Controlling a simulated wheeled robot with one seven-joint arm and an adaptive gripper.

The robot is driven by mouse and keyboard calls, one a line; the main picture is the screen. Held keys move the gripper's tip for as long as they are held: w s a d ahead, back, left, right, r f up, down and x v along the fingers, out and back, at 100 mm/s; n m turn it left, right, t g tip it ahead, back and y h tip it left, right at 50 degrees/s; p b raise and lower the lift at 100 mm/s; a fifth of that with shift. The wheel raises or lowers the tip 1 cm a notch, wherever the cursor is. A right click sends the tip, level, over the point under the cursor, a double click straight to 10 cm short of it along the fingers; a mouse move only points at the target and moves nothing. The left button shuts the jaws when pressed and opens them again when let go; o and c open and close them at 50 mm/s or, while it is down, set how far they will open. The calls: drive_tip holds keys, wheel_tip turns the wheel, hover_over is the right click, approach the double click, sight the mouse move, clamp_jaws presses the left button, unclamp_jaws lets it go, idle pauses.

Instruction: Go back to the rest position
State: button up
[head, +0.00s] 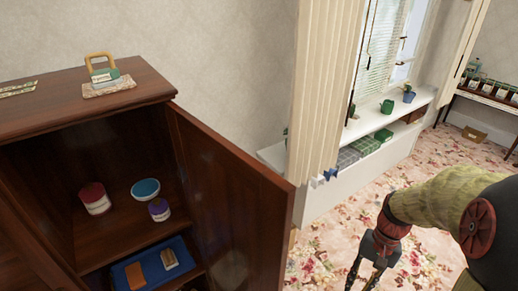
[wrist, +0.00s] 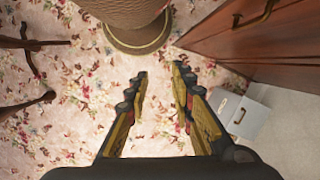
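My gripper (head: 372,272) hangs at the lower right of the head view, to the right of the wooden cabinet and in front of the window bench. In the wrist view my gripper (wrist: 158,73) points down over the floral carpet. Its two fingers stand apart with only carpet between them. It is open and empty. The fingertips are partly cut off by the lower edge of the head view.
The cabinet (head: 60,103) stands at left with its door (head: 228,180) swung open toward my arm. Its shelves hold a red tin (head: 94,198), a blue bowl (head: 145,189) and a blue tray (head: 125,278). A round-based object (wrist: 138,32) stands near the gripper. Open carpet (head: 440,165) lies at right.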

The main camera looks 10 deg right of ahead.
drive_tip(key=s+a+r+n+t+h+b, duration=0.1)
drive_tip(key=a+r+n+t, duration=0.6)
drive_tip(key=a+r, duration=0.7)
wheel_tip(320, 180, up, 3)
drive_tip(key=shift+s+a+r+n+t+h+b, duration=0.1)
drive_tip(key=shift+s+a+n+t+h+b, duration=0.25)
drive_tip(key=shift+s+h, duration=0.55)
drive_tip(key=shift+d, duration=0.1)
